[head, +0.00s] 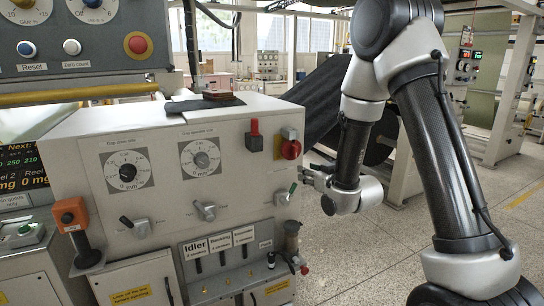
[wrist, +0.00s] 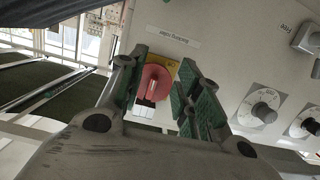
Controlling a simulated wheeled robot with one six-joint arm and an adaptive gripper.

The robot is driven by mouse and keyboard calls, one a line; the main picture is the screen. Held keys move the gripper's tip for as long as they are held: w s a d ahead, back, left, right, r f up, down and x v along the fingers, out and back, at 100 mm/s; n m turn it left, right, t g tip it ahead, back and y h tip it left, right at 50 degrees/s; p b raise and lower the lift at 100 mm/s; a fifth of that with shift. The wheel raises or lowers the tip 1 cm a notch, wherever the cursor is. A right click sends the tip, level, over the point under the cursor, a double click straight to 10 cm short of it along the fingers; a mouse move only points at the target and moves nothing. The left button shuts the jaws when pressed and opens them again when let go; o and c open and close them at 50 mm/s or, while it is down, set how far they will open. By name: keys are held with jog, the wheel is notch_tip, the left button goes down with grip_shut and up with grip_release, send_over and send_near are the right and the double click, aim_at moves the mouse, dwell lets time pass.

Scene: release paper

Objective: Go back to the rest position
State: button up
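My arm rises on the right of the head view and bends down, with my gripper (head: 314,177) beside the right edge of the grey control cabinet (head: 75,165). In the wrist view my gripper (wrist: 158,72) has its two green-padded fingers spread apart with nothing held. The red knob (head: 291,149) also shows in the head view, on the cabinet's upper right, just above and left of my gripper.
The cabinet front carries dials (head: 201,158), lever switches (head: 205,210) and a red-topped switch (head: 254,137). A large dark roll (head: 320,95) stands behind my arm. Speckled floor (head: 365,260) is open to the right of the cabinet.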

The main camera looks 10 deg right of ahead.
jog(key=s+d+f+g+h, duration=0.2)
jog(key=s+f+g, duration=0.25)
jog(key=f, duration=0.45)
jog(key=s+d+f+m+g+h, duration=0.1)
jog(key=s+d+g+h, duration=0.1)
jog(key=s+d+g, duration=0.4)
jog(key=s+d+r+m, duration=0.1)
jog(key=s+d+r, duration=0.1)
jog(key=s+r, duration=0.9)
jog(key=s+d+r+m, duration=0.1)
jog(key=s+d+r, duration=0.1)
jog(key=s+r, duration=0.9)
jog(key=s, duration=0.4)
jog(key=shift+s+d+r+m+h, duration=0.2)
jog(key=shift+s+m+h, duration=0.05)
jog(key=shift+m+h, duration=0.05)
